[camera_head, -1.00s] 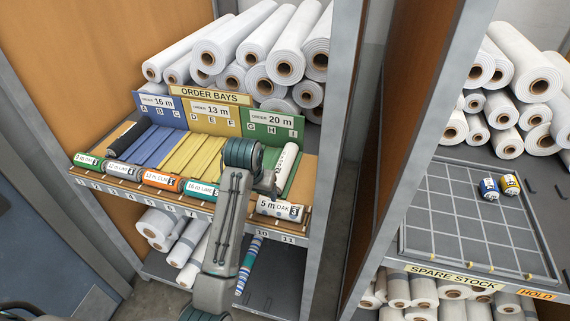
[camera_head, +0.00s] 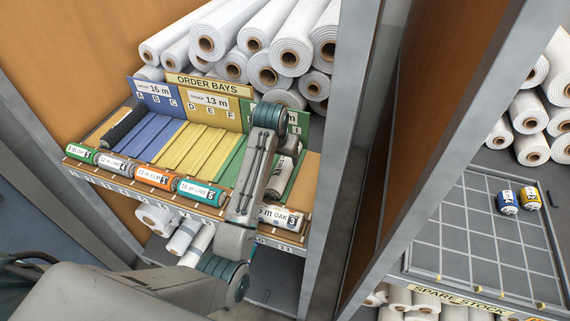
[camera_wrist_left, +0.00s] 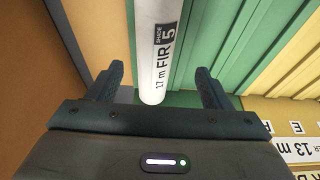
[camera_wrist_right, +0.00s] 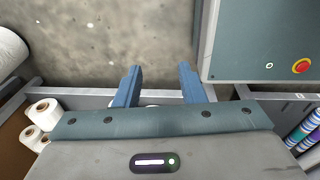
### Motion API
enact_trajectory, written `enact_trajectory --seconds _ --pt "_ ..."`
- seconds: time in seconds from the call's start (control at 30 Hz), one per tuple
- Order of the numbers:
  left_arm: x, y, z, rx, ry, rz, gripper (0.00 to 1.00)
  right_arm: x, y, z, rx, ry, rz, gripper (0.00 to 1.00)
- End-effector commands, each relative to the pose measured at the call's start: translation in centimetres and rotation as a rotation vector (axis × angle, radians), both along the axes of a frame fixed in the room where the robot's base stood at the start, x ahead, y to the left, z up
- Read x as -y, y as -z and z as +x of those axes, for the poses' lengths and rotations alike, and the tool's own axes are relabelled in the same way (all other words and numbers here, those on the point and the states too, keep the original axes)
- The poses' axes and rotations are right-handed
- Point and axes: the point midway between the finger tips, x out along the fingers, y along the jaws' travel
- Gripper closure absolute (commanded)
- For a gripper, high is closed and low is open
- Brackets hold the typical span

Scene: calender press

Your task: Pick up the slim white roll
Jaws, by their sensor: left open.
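The slim white roll, labelled 17 m FIR 5, lies in the green bay in the head view (camera_head: 291,147), partly hidden by my left arm. In the left wrist view the roll (camera_wrist_left: 157,45) runs from the top edge down between my left gripper's fingers (camera_wrist_left: 156,82). The fingers are open, one on each side, with a visible gap to the roll on both sides. My left gripper is mostly hidden behind its own wrist in the head view. My right gripper (camera_wrist_right: 159,72) is open and empty, away from the shelf bays.
Labelled rolls line the shelf's front edge, including a green-ended 16 m LIME roll (camera_head: 200,191) and a 5 m OAK roll (camera_head: 282,217). Large white rolls (camera_head: 268,68) are stacked behind. A grey post (camera_head: 342,130) stands right of the bays. The right wrist view shows a panel with a red button (camera_wrist_right: 302,66).

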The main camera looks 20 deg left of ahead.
Motion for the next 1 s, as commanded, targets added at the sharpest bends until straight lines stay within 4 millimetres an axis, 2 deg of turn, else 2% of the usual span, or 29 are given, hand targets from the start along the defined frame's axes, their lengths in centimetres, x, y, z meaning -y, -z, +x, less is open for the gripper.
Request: enact_trajectory --seconds 0.07,0.17,0.33,0.47,0.77,0.8,0.87,1.0 --pt "0.0 0.4 0.1 -0.002 0.000 0.000 0.27 -0.1 -0.2 -0.6 -0.008 0.001 0.001 0.64" --pt "0.2 1.0 0.3 -0.003 0.000 -0.001 0.27 -0.3 -0.9 -0.5 -0.006 0.001 0.003 0.64" --pt "0.8 3.0 0.9 -0.006 0.000 -0.001 0.27 -0.3 -2.9 1.4 0.017 0.000 0.004 0.64" --pt "0.8 4.7 1.5 -0.003 -0.001 0.000 0.27 -0.3 -3.3 2.4 0.030 0.001 0.003 0.64" --pt "0.8 5.5 1.7 0.000 -0.001 0.000 0.27 -0.1 -3.2 1.1 0.014 0.000 0.001 0.64" --pt "0.8 5.5 1.7 0.000 -0.001 0.000 0.29 -0.1 -3.2 0.9 0.012 0.000 0.000 0.64" --pt "0.8 5.5 1.7 0.000 -0.001 0.000 0.41 0.0 -3.2 0.8 0.011 0.000 0.000 0.64" --pt "0.8 5.5 1.7 0.000 -0.001 0.000 0.69 0.1 -3.2 0.8 0.011 -0.001 -0.001 0.64"
